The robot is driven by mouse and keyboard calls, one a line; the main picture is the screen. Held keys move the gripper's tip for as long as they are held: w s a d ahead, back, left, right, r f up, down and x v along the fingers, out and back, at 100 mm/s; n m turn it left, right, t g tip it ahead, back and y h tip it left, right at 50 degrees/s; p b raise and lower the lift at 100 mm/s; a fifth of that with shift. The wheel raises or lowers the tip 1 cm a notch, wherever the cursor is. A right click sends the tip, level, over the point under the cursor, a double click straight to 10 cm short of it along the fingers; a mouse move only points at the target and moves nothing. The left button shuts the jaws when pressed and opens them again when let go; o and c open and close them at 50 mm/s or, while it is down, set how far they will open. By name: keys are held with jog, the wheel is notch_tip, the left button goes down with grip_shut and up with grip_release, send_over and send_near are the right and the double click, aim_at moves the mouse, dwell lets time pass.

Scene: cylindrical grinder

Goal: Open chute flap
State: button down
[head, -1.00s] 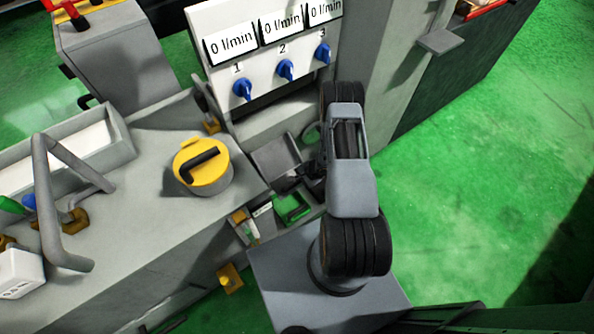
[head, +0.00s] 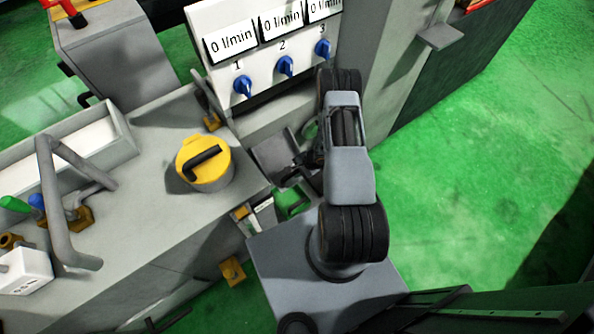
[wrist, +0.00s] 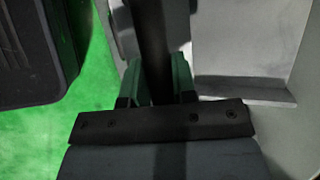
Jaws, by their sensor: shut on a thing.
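A grey panel, which looks like the chute flap (head: 272,152), sits below the control panel in the head view, to the right of the yellow-lidded pot. My gripper (head: 303,168) is at its right side, small and partly hidden by my arm. In the wrist view my gripper (wrist: 156,88) has its greenish fingers closed on a dark upright bar (wrist: 153,35). The bar looks like a handle, but its join to the flap cannot be made out. A pale grey surface with a ledge (wrist: 243,88) lies to the right of the fingers.
The pot with the yellow lid (head: 204,163) stands on the grey bench (head: 140,210). The control panel (head: 230,75) with blue knobs is behind. A green item (head: 292,201) lies in a compartment by my base. Open green floor (head: 480,170) is to the right.

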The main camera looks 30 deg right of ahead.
jog(key=c, duration=0.9)
grip_release()
jog(key=p+v, duration=0.2)
jog(key=v, duration=1.1)
jog(key=shift+s+d+r+p, duration=0.1)
jog(key=shift+d+r+p, duration=0.05)
jog(key=shift+r+p, duration=0.2)
